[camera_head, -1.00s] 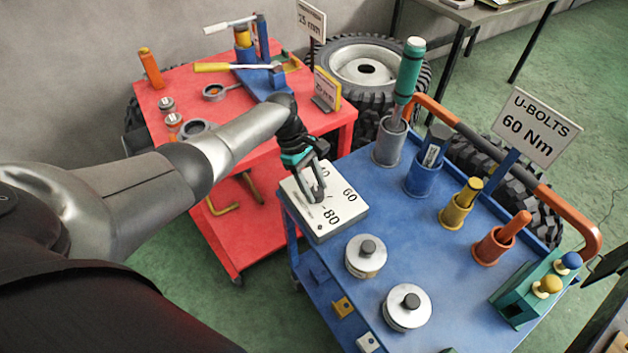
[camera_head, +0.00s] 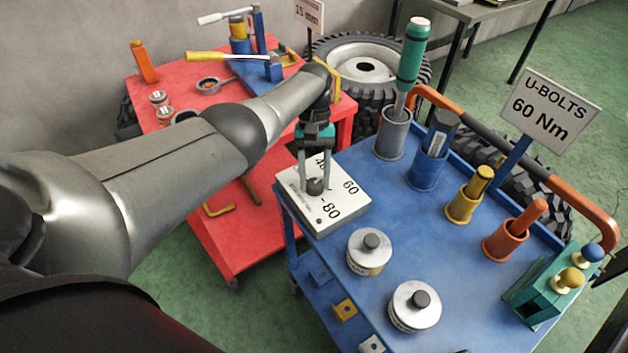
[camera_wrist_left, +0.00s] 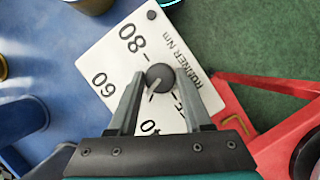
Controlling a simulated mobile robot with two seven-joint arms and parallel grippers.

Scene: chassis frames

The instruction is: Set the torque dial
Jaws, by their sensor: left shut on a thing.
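The torque dial is a white plate (camera_head: 345,208) printed with 40, 60 and 80, on the near-left corner of the blue cart. My left gripper (camera_head: 315,180) points down at it, shut on the dark round knob (camera_head: 315,188), one finger on each side. In the left wrist view the knob (camera_wrist_left: 160,78) sits between the fingers of my left gripper (camera_wrist_left: 164,80). Its pale pointer line faces lower left, seemingly between 60 and 40. A sign (camera_head: 548,110) on the cart reads U-BOLTS 60 Nm. My right gripper is not in view.
The blue cart (camera_head: 400,235) holds two silver knobbed weights (camera_head: 369,252), several tool cups along the far side and a green block (camera_head: 545,285) at right. A red cart (camera_head: 240,240) with tools stands behind at left. Tyres stand behind the carts.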

